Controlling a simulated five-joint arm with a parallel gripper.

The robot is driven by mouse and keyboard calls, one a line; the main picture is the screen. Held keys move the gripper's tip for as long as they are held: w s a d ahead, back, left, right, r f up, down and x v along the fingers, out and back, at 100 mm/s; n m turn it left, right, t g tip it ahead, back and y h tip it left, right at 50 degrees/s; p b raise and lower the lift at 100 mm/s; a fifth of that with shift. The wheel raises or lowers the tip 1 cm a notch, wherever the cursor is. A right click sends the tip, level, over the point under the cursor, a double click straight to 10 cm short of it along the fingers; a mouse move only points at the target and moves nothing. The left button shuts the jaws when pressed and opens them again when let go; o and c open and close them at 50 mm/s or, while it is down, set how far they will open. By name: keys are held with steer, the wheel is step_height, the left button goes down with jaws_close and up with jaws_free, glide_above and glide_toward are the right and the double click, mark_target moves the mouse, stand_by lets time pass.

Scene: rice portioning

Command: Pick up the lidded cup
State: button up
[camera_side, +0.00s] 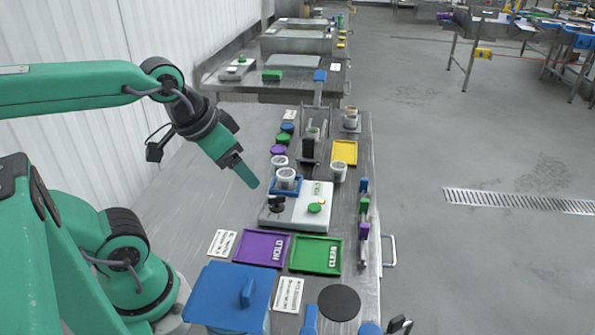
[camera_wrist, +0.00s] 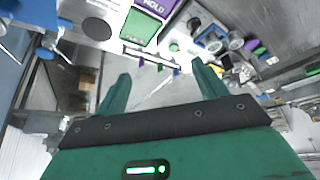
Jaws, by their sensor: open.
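My gripper (camera_side: 248,177) points down and to the right above the left part of the bench, left of the scale. In the wrist view my gripper (camera_wrist: 160,78) has its two green fingers spread, with nothing between them. A pale cup (camera_side: 286,175) stands on the blue holder on the scale. Another cup (camera_side: 338,172) stands to its right and a third cup (camera_side: 279,163) behind it. Further cups (camera_side: 351,118) stand farther back. I cannot tell which cup has a lid on. My gripper is apart from all of them.
The white scale (camera_side: 275,221) has a green button. In front lie a purple HOLD tray (camera_side: 244,245) and a green tray (camera_side: 305,268). A blue box (camera_side: 225,290) and a black disc (camera_side: 339,302) are nearer. A yellow tray (camera_side: 344,153) is farther back. The bench's left side is clear.

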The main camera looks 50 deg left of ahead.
steer(key=shift+w, duration=0.1)
steer(key=n+g, duration=0.5)
steer(key=n, duration=0.4)
glide_above(287, 172)
steer(key=f, duration=1.1)
steer(key=shift+s+d+f, duration=0.2)
steer(key=shift+d+f, duration=0.1)
steer(key=shift+f, duration=0.1)
steer(key=shift+w+a+f+g, duration=0.2)
steer(key=shift+a+f+g, duration=0.05)
steer(key=shift+f+g, duration=0.1)
steer(key=shift+f, duration=1.3)
steer(key=shift+f, duration=0.1)
